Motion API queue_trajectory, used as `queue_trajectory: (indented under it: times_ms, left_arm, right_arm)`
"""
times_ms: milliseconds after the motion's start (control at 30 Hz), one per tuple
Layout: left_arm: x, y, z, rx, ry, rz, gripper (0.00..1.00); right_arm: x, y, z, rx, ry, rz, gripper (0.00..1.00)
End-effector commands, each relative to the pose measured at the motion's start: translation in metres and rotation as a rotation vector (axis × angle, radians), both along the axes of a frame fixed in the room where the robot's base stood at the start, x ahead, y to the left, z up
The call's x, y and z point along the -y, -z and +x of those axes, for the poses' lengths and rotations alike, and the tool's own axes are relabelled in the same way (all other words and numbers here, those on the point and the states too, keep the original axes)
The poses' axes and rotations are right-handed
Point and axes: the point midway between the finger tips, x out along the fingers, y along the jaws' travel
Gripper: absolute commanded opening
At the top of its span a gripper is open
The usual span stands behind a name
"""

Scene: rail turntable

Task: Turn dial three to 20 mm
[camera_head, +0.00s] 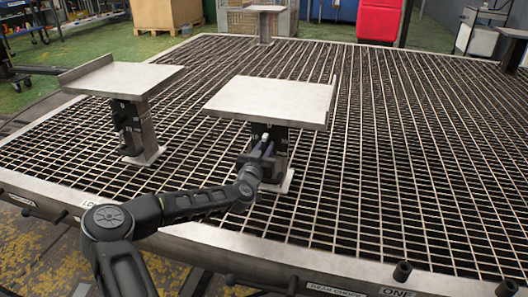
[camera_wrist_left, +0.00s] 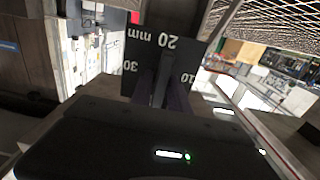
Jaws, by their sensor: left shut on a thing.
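My left gripper (camera_head: 262,148) reaches the dark dial (camera_head: 281,139) on the post under the middle plate (camera_head: 268,101). It is shut on the dial's knob, which its fingers mostly hide. In the left wrist view, the black dial face (camera_wrist_left: 139,55) shows the marks 20 mm, 30 and 10 upside down. The fingers (camera_wrist_left: 165,88) lie between 30 and 10, in line with 20 mm. The pointer's exact setting cannot be told. No dial number is readable on this post. My right gripper is not in view.
Another plate (camera_head: 122,78) on a post with a dark scale stands at left. More plate stands (camera_head: 265,8) are at the back. The grating (camera_head: 400,170) is bare to the right.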

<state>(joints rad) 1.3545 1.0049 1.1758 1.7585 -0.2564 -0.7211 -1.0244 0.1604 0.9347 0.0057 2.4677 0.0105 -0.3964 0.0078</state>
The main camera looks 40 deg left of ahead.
Motion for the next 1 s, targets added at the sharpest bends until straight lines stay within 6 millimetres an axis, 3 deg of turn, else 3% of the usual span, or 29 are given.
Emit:
queue_trajectory:
  times_ms: [167, 1000]
  left_arm:
    - [0.000, 0.001, 0.000, 0.038, -0.001, -0.105, 0.00]
    - [0.000, 0.003, 0.000, 0.510, -0.001, -1.460, 0.00]
  right_arm:
    - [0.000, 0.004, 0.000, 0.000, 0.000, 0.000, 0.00]
    - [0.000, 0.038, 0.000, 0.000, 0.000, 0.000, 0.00]
